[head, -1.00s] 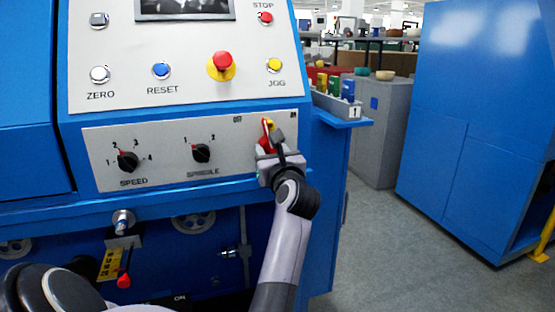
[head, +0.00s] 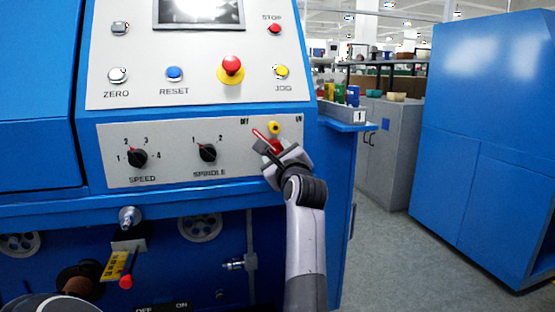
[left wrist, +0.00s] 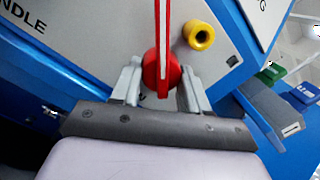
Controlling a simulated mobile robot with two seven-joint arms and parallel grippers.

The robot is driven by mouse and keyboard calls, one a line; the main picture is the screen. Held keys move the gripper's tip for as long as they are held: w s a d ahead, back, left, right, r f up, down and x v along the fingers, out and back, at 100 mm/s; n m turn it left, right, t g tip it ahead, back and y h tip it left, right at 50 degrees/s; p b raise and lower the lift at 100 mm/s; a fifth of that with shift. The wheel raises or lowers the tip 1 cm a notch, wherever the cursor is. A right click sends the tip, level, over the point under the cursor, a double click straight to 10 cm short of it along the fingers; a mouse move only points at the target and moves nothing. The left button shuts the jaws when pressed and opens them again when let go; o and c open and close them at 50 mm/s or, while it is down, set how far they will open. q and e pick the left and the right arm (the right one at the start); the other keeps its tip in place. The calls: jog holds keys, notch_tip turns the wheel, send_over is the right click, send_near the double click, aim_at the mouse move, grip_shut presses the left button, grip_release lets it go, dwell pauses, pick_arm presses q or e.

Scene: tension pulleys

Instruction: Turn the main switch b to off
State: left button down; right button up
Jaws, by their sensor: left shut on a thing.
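The main switch's red handle (head: 265,140) is at the right end of the lower light-grey panel, beside a yellow round part (head: 273,128). The handle tilts up and left, its tip pointing toward the OFF label (head: 244,121); the ON label (head: 298,119) is on the other side. My left gripper (head: 277,150) is shut on the handle and tilted with it. In the left wrist view the red handle (left wrist: 162,72) stands between the two fingers, with the yellow part (left wrist: 199,36) to its right. My right gripper is not in view.
The panel also has a speed knob (head: 138,157) and a spindle knob (head: 208,153). Above are a red stop button (head: 232,66) and several small buttons. Another red-tipped lever (head: 127,277) is lower left. A blue ledge (head: 345,124) juts out right; the floor beyond is clear.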

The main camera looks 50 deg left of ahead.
pick_arm(q)
jog(key=shift+r, duration=0.1)
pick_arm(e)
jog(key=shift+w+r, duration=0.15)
pick_arm(q)
jog(key=c, duration=0.6)
grip_release()
jog(key=shift+o, duration=0.2)
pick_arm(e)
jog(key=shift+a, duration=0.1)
pick_arm(q)
jog(key=shift+d, duration=0.15)
jog(key=b+v, duration=0.2)
jog(key=v, duration=0.4)
jog(key=shift+s+d, duration=0.2)
jog(key=shift+d, duration=0.2)
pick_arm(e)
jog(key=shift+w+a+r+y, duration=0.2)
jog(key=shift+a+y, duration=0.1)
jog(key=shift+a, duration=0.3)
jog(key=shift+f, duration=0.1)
